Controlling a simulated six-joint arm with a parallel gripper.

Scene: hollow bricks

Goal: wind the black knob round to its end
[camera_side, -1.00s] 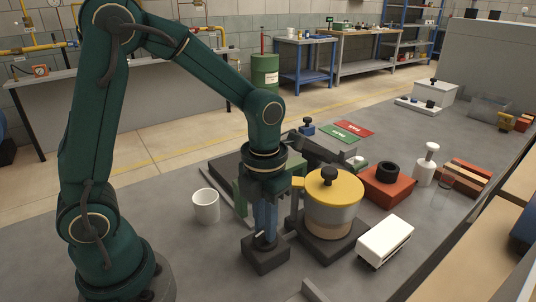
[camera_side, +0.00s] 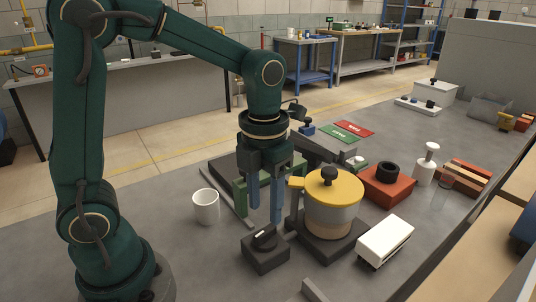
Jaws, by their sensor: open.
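A black knob (camera_side: 265,240) with a white mark on top sits on a dark square box (camera_side: 265,257) on the grey table. My gripper (camera_side: 264,215) points down just above this box, its two blue fingers apart with nothing between them. The fingertips are at or slightly above the height of the knob's top; a small gap seems to lie between them and the knob. A second black knob (camera_side: 329,175) stands on the yellow lid (camera_side: 345,188) of a round container to the right, and my gripper is apart from it.
A white mug (camera_side: 206,207) stands left of the gripper. A white box (camera_side: 385,242) lies right of the container. A red block with a black ring (camera_side: 388,172) and a white bottle-shaped thing (camera_side: 427,165) stand further right. The table's front left is clear.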

